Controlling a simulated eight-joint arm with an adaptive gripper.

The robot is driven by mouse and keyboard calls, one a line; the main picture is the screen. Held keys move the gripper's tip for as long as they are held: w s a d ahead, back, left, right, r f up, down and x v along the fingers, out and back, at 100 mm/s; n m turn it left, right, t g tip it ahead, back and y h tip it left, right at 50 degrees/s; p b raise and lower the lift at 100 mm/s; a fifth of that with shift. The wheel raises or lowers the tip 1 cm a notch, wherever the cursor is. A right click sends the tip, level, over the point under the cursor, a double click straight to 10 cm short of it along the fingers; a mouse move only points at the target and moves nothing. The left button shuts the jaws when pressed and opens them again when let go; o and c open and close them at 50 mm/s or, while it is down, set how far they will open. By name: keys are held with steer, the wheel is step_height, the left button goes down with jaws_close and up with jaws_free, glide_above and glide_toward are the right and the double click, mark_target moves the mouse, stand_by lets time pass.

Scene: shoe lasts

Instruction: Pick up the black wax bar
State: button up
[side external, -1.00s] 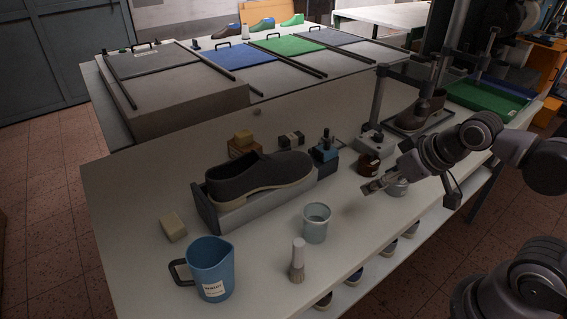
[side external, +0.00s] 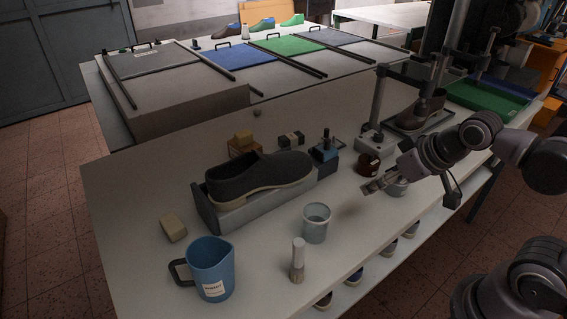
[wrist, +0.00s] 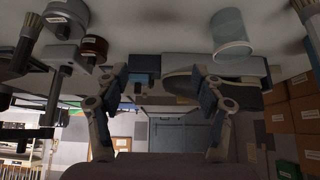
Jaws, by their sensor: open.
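A small dark block (side external: 291,140), which looks like the black wax bar, lies on the bench behind the shoe and left of the blue block. I cannot pick it out with certainty in the wrist view. My gripper (side external: 374,187) is open and empty above the right part of the bench, well apart from the dark block, to its right and nearer the front. Its two spread fingers (wrist: 158,76) show in the wrist view with nothing held between them.
A dark shoe (side external: 258,170) on a grey stand lies left of my gripper. A blue block (side external: 325,160), brown jar (side external: 368,163), grey-blue cup (side external: 316,224), brush (side external: 298,262), blue jug (side external: 211,268) and cream block (side external: 174,227) stand around. The bench's front middle is partly clear.

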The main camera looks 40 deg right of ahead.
steer(key=o, duration=0.4)
steer(key=shift+o, duration=0.2)
steer(key=w+r+g, duration=0.1)
steer(key=w+r, duration=0.5)
steer(key=w, duration=0.3)
steer(key=m+g, duration=0.1)
steer(key=g, duration=0.2)
glide_above(292, 136)
steer(key=s, duration=0.3)
step_height(292, 136, down, 7)
steer(key=shift+x, duration=4.85)
